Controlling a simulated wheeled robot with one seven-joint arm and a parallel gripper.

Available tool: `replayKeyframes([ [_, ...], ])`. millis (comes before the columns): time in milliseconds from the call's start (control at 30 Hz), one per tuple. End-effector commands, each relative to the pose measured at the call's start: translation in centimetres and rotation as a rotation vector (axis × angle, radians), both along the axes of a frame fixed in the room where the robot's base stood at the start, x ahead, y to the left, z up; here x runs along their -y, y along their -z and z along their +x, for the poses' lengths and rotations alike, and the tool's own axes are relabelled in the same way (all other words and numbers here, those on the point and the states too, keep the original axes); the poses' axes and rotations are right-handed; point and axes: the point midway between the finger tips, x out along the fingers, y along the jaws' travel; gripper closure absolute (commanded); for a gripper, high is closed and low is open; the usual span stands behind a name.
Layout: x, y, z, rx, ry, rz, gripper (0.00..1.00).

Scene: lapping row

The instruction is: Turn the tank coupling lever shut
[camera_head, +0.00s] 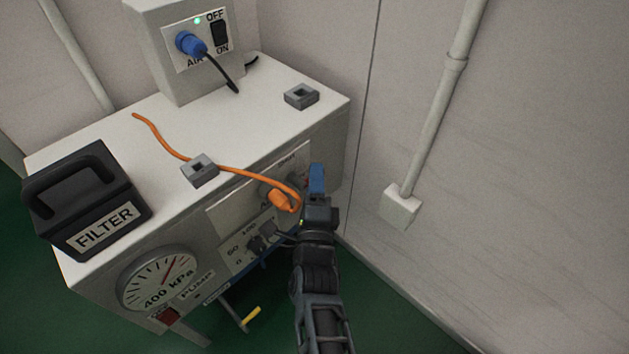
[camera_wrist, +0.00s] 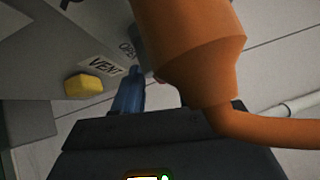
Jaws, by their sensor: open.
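The front panel of the white cabinet (camera_head: 215,258) carries the fittings. An orange plug (camera_head: 281,200) on an orange hose is at the panel's upper right, and fills the upper right of the wrist view (camera_wrist: 195,50). My gripper (camera_head: 316,182) is just right of the plug, open, with one blue finger clearly visible; the plug hides much of the other side in the wrist view. I see nothing between the jaws. I cannot make out the tank coupling lever; the plug and my gripper cover that part. A yellow knob (camera_wrist: 84,86) sits beside the VENT label (camera_wrist: 104,66).
A black FILTER box (camera_head: 88,200) and two grey blocks (camera_head: 200,170) (camera_head: 301,96) are on the cabinet top. An AIR switch box (camera_head: 180,60) stands behind. A wall with a conduit (camera_head: 430,130) bounds the right.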

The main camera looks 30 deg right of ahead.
Motion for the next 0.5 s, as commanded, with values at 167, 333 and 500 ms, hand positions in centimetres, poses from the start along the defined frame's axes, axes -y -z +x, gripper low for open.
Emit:
replayKeyframes([
  [167,-0.02,0.01,-0.01,0.0,0.0,0.0,0.65],
  [333,-0.02,0.01,-0.02,0.0,0.0,0.0,0.82],
  [500,-0.03,0.02,-0.03,-0.001,0.0,0.0,0.98],
])
